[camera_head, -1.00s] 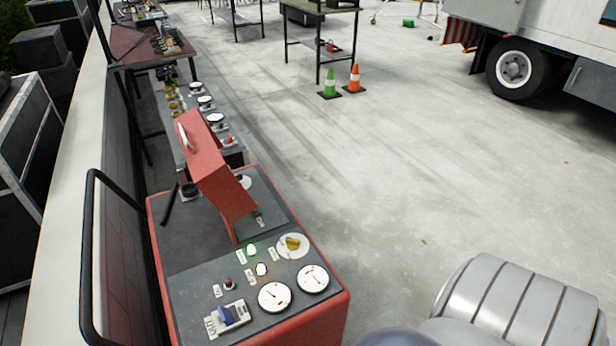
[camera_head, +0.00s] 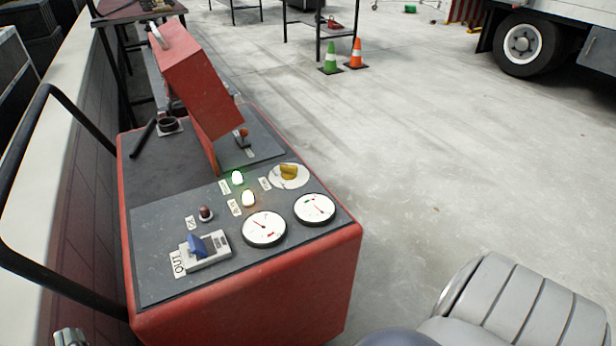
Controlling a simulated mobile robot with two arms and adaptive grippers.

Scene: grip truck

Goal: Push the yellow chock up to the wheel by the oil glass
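A truck wheel (camera_head: 521,44) with a black tyre and white rim stands on the floor at the top right, under a white truck body. I cannot make out a yellow chock beside it or anywhere else in view. No oil glass can be made out either. A small metallic part of my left gripper (camera_head: 70,338) shows at the bottom left edge, by the black rail; most of it is cut off, so its opening is hidden. My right gripper is out of view.
A red cart (camera_head: 245,305) with gauges, lamps, a blue switch and a yellow knob fills the near left. A black rail (camera_head: 20,165) bends beside it. Green (camera_head: 330,60) and orange (camera_head: 356,54) cones stand by a dark table. The floor between cart and truck is clear.

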